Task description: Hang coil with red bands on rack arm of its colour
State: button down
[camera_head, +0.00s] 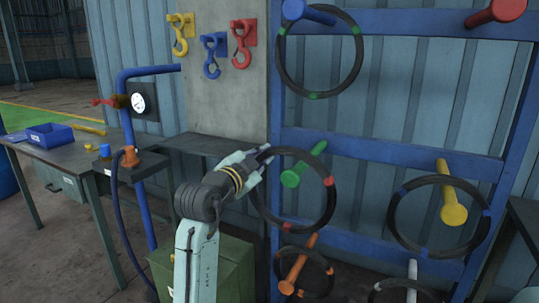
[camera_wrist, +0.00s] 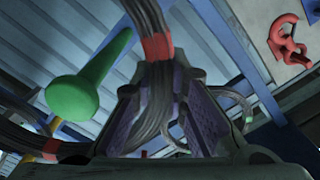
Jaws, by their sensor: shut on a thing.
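My gripper (camera_head: 265,156) is shut on the upper left of a black coil with red bands (camera_head: 332,203), which hangs upright in front of the rack. In the wrist view, the coil (camera_wrist: 152,112) runs between my fingers, with a red band (camera_wrist: 157,46) just beyond them. The green rack arm (camera_head: 291,178) appears inside the ring in the head view; I cannot tell whether it passes through. It shows left of the coil in the wrist view (camera_wrist: 74,97). The red rack arm (camera_head: 497,12) is at the top right of the rack, bare and apart from the coil.
A green-banded coil (camera_head: 357,72) hangs on the blue arm (camera_head: 308,13). A blue-banded coil (camera_head: 395,226) hangs at the yellow arm (camera_head: 453,203). Another coil (camera_head: 281,262) is at the orange arm (camera_head: 297,266). A white arm (camera_head: 411,283) is below. Coloured hooks (camera_head: 212,55) hang left.

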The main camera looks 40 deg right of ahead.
jog(key=r+b+v, duration=0.1)
jog(key=v, duration=1.2)
jog(key=shift+s+a, duration=0.2)
jog(key=shift+a, duration=0.15)
jog(key=shift+r, duration=0.15)
